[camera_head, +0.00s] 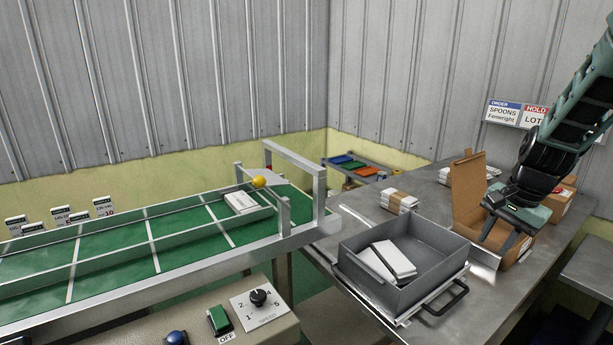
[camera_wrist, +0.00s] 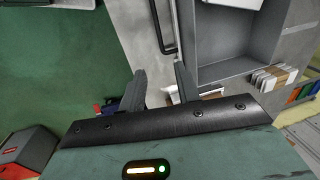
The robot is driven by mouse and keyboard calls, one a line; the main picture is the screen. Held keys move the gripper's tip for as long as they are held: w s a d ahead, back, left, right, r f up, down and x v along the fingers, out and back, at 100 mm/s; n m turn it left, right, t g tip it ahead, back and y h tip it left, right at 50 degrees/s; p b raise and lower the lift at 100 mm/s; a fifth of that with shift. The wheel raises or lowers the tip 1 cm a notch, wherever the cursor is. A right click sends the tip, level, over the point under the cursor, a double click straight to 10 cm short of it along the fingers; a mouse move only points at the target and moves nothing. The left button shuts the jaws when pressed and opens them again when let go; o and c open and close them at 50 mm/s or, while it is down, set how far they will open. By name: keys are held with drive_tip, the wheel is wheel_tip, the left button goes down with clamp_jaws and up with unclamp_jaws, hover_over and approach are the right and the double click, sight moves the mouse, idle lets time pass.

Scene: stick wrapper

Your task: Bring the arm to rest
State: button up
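My arm comes in from the upper right in the head view. My gripper (camera_head: 505,240) points down over the open brown cardboard box (camera_head: 466,197) on the metal table. In the wrist view the two fingers of my gripper (camera_wrist: 159,82) stand apart with nothing between them. I cannot tell how far the fingertips are above the box.
A grey bin (camera_head: 367,285) holding white packets (camera_head: 393,258) stands left of my gripper on a tray with a black handle. Banded white bundles (camera_head: 399,201) lie behind it. A green conveyor (camera_head: 180,254) with a metal gate is at left. Signs hang on the wall.

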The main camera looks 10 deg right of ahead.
drive_tip(key=s+a+r+n+g, duration=0.15)
drive_tip(key=a+n, duration=0.65)
drive_tip(key=a, duration=1.3)
drive_tip(key=s+a+n, duration=1.3)
drive_tip(key=s+a, duration=0.3)
drive_tip(key=s, duration=0.2)
drive_tip(key=shift+s+a+r+n, duration=0.2)
drive_tip(key=shift+n, duration=0.1)
drive_tip(key=shift+g, duration=0.25)
